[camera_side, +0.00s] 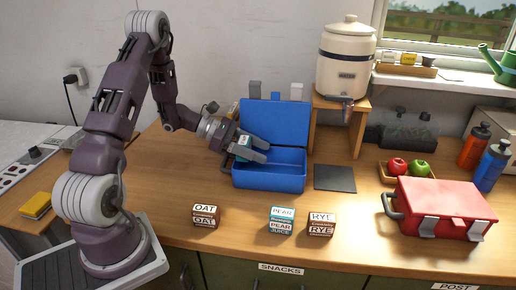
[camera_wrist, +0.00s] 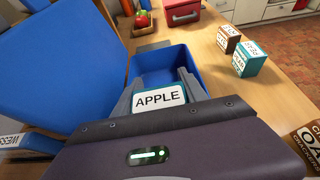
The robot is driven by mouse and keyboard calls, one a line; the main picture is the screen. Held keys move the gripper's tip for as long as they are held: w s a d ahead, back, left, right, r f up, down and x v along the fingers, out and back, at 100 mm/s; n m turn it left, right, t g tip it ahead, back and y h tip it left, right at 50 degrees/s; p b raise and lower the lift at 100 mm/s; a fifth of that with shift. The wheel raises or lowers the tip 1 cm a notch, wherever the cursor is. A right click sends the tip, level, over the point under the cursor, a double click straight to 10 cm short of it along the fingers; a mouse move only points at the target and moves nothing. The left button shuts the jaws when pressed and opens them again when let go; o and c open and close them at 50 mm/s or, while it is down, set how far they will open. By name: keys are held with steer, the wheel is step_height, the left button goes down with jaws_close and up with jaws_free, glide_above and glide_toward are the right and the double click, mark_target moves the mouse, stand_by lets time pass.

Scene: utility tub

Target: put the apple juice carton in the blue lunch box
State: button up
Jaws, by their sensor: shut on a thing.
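My gripper (camera_side: 252,150) is shut on the apple juice carton (camera_side: 243,147), a small white and teal box. In the wrist view the carton (camera_wrist: 160,98) shows its APPLE label between the fingers. The blue lunch box (camera_side: 268,183) stands on the counter with its lid (camera_side: 275,122) raised at the back. My gripper holds the carton over the left part of the open box. In the wrist view the box's interior (camera_wrist: 180,68) looks empty where it shows; the part behind the carton and gripper is hidden. I cannot tell the carton's exact height above the floor.
Oat (camera_side: 206,216), pear juice (camera_side: 281,221) and rye (camera_side: 321,224) boxes stand in front. A shut red lunch box (camera_side: 440,207) is at right, near a fruit tray (camera_side: 407,178). A dark mat (camera_side: 334,178) lies right of the blue box. A dispenser (camera_side: 346,60) stands behind.

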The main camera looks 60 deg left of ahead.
steer(key=shift+f, duration=0.25)
steer(key=o, duration=1.4)
steer(key=shift+r, duration=0.1)
